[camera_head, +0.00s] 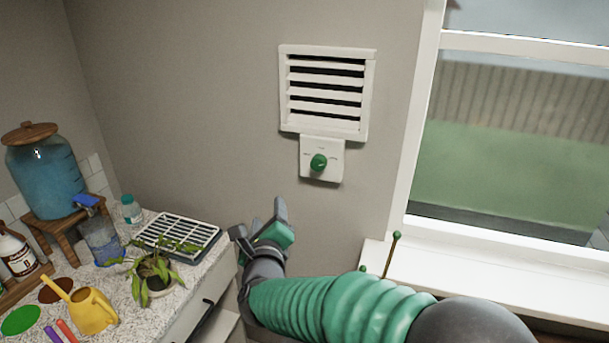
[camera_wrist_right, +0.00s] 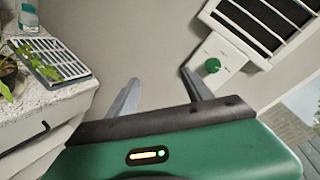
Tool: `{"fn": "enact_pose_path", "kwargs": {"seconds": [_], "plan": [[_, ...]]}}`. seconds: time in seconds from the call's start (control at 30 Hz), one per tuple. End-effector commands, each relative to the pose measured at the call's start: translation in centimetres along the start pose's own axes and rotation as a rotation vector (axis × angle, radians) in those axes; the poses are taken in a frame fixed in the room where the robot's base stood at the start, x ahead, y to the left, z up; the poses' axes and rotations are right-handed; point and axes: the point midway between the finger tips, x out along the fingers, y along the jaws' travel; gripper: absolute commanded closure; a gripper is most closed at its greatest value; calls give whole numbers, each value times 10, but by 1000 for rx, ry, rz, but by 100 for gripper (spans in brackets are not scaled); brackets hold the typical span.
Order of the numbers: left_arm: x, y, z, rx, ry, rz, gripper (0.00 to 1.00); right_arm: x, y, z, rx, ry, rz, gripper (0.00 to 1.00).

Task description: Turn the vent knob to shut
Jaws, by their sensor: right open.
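The green vent knob (camera_head: 319,162) sits on a white plate (camera_head: 308,149) on the wall, just below the white louvred vent (camera_head: 327,92). Dark gaps show between the vent's slats. My right gripper (camera_head: 262,218) is below and to the left of the knob, open and empty, apart from it. In the right wrist view the knob (camera_wrist_right: 212,66) shows beyond the right-hand finger, and my right gripper (camera_wrist_right: 160,88) has its two fingers spread with nothing between them. The knob's pointer and the plate's small labels are too small to read. My left gripper is not in view.
A speckled counter (camera_head: 180,290) at left holds a drying rack (camera_head: 180,236), a potted plant (camera_head: 155,275), a yellow watering can (camera_head: 92,310) and a blue water dispenser (camera_head: 45,175). A window sill (camera_head: 480,275) is at right. The wall around the knob is clear.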

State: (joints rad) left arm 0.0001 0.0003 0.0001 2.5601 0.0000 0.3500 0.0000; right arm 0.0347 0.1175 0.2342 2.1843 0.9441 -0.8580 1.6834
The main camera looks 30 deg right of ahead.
Motion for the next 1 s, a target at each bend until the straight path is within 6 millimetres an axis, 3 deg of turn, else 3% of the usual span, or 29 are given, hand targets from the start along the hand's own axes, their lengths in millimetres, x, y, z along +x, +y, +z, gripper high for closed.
{"fn": "enact_pose_path", "kwargs": {"seconds": [0.1, 0.23, 0.37, 0.8, 1.0], "plan": [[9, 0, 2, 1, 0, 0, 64, -3, -42, -7, 444, 39, -235, 41], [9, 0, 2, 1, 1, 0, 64, -11, -64, -14, 666, 46, -365, 41], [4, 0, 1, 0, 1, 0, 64, 1, -72, -16, 695, 48, -386, 41], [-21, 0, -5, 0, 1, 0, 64, 105, -110, -34, 690, 47, -382, 41], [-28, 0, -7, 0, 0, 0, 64, 136, -119, -40, 689, 45, -379, 41]]}}
